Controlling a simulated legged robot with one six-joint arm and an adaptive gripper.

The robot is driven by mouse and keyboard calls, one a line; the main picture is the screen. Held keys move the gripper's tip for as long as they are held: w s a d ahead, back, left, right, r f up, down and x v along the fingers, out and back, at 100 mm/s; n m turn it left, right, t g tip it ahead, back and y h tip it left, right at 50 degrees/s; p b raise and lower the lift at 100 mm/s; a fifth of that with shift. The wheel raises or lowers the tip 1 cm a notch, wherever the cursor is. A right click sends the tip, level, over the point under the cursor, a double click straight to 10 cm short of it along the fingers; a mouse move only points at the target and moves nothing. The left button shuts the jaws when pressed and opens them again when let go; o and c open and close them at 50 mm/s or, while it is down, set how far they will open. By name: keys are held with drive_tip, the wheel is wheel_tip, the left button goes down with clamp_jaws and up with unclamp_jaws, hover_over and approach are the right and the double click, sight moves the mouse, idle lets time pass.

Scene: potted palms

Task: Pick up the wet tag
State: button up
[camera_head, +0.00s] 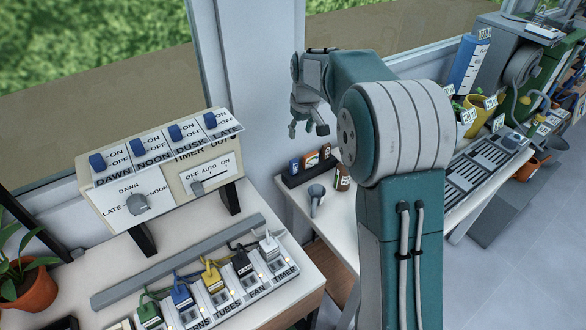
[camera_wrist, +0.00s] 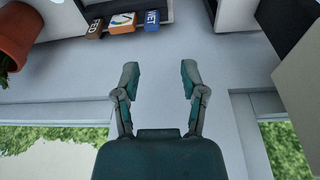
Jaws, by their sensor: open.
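The wet tag is the blue one; it shows at the top of the wrist view (camera_wrist: 152,20) with "WET" readable on it. In the head view the blue tag (camera_head: 295,167) stands at the left end of a dark holder (camera_head: 297,181) on the white bench. A multicoloured tag (camera_wrist: 122,22) and a brown tag (camera_wrist: 95,28) stand in the same row. My gripper (camera_head: 307,129) is open and empty, above the holder and apart from the tags. In the wrist view my gripper (camera_wrist: 158,68) has nothing between its fingers.
A brown jar (camera_head: 342,178) and a grey scoop-like item (camera_head: 316,194) stand near the holder. A timer box (camera_head: 160,190) and a plug strip (camera_head: 215,300) are at left. A window wall (camera_head: 250,90) rises behind. A terracotta pot (camera_wrist: 14,40) shows in the wrist view.

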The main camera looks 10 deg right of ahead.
drive_tip(key=g, duration=0.1)
approach(293, 166)
drive_tip(key=shift+n, duration=0.5)
drive_tip(key=f, duration=0.3)
drive_tip(key=w+f, duration=0.1)
drive_tip(key=f, duration=0.1)
drive_tip(key=shift+w+d+f, duration=0.15)
drive_tip(key=shift+d+f, duration=0.1)
drive_tip(key=shift+f, duration=0.15)
drive_tip(key=f, duration=0.2)
drive_tip(key=w+f, duration=0.1)
drive_tip(key=f, duration=0.2)
drive_tip(key=shift+a+f, duration=0.2)
drive_tip(key=shift+f, duration=0.05)
drive_tip(key=c, duration=0.5)
